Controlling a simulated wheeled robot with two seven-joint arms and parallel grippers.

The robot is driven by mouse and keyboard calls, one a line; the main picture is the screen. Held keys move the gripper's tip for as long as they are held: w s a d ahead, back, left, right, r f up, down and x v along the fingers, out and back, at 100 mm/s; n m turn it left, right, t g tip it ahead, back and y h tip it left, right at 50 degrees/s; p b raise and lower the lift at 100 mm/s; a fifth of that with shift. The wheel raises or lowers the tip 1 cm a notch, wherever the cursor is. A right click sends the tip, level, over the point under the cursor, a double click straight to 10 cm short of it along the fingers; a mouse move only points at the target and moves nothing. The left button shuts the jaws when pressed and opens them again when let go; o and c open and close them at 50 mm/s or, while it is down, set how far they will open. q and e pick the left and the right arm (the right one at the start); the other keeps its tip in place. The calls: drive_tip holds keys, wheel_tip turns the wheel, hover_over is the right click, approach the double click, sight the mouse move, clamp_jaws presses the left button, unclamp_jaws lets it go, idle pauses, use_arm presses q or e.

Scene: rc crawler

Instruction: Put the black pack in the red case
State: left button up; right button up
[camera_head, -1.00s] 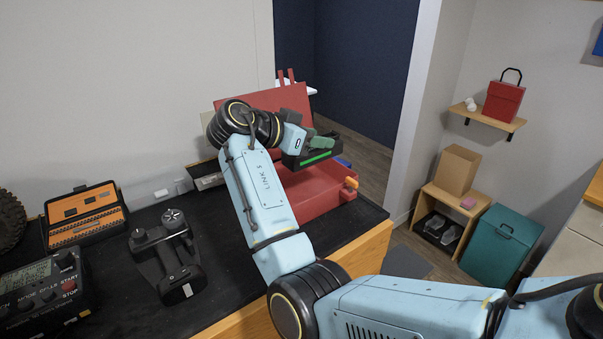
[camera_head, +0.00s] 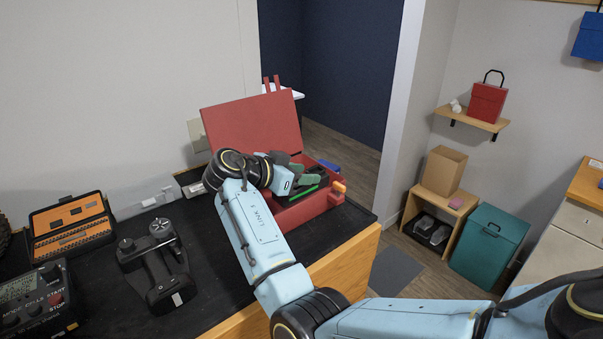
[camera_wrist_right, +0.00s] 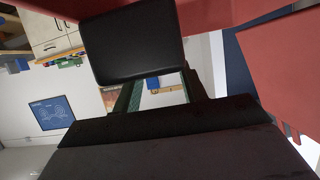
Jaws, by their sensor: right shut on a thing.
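The red case stands open at the bench's far right corner in the head view, its lid (camera_head: 255,125) raised and its body's front wall (camera_head: 308,209) facing me. My right gripper (camera_head: 308,182) is at the case's opening, low between the lid and the front wall. It is shut on the black pack (camera_wrist_right: 138,45), a dark block with rounded corners held between the fingertips in the right wrist view. In the head view the pack is hard to tell from the dark gripper. Whether it touches the case floor is hidden. My left gripper is not in view.
On the black bench mat lie a transmitter (camera_head: 155,262), an orange tool case (camera_head: 70,227) and a timer box (camera_head: 38,300). An orange latch (camera_head: 339,187) sits on the case's right end. Another red box (camera_head: 487,103) with a handle stands on the wall shelf.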

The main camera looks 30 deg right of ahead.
drive_tip(key=shift+f+b, duration=0.3)
drive_tip(key=shift+f, duration=0.05)
drive_tip(key=o, duration=1.2)
drive_tip(key=shift+r+p, duration=0.5)
drive_tip(key=shift+p, duration=0.05)
drive_tip(key=b+v, duration=0.1)
drive_tip(key=v, duration=0.5)
drive_tip(key=shift+a+r, duration=0.15)
drive_tip(key=shift+a, duration=0.15)
drive_tip(key=shift+s+a+r, duration=0.1)
drive_tip(key=shift+a+r, duration=0.2)
drive_tip(key=shift+a, duration=0.1)
